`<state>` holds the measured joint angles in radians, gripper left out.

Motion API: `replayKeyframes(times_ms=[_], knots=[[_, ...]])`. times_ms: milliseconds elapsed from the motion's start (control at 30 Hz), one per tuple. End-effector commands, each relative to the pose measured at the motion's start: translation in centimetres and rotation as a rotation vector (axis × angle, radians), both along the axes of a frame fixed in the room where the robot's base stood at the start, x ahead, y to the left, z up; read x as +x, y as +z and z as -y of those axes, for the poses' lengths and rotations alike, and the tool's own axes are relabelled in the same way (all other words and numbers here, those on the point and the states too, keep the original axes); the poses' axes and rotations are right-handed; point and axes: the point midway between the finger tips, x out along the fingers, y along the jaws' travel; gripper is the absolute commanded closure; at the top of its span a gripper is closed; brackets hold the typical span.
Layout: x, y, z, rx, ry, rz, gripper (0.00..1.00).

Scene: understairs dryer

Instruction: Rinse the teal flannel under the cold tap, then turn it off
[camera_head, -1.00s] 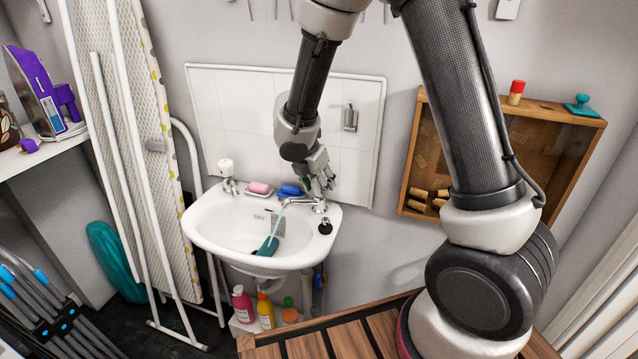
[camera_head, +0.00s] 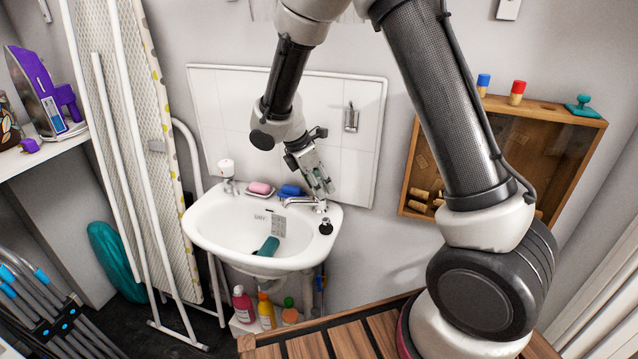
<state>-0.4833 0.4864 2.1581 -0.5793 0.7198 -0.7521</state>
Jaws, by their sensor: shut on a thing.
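The teal flannel (camera_head: 268,246) lies in the basin of the white sink (camera_head: 207,237), low on its front inner side. The right-hand tap (camera_head: 300,202) has a long chrome spout reaching left over the basin, and no water stream shows from it. My gripper (camera_head: 323,186) is tilted down over the top of this tap, its fingers shut at the handle, which is mostly hidden behind them. The left-hand tap (camera_head: 227,170) has a white top and stands at the back left of the sink.
Pink soap (camera_head: 260,187) and a blue item (camera_head: 290,190) sit on the sink's back ledge. A black plug (camera_head: 326,226) is on the right rim. A wall dispenser (camera_head: 351,117) and a wooden cabinet (camera_head: 409,178) are to the right. An ironing board (camera_head: 146,130) stands left.

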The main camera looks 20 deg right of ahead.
Motion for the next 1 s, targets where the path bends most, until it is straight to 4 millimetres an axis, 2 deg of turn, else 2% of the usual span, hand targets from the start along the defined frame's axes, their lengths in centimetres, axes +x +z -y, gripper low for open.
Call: replayKeyframes(times_ms=[367,400,500,867,1000], knots=[[0.04,0.04,0.0,0.0,-0.007,0.002,0.81],[0.04,0.04,0.0,0.0,-0.007,0.002,0.52],[0.04,0.04,0.01,0.0,-0.006,0.001,0.35],[0.07,0.08,-0.01,0.0,-0.005,0.002,0.35],[0.1,0.88,-0.35,0.0,-0.004,0.004,0.35]])
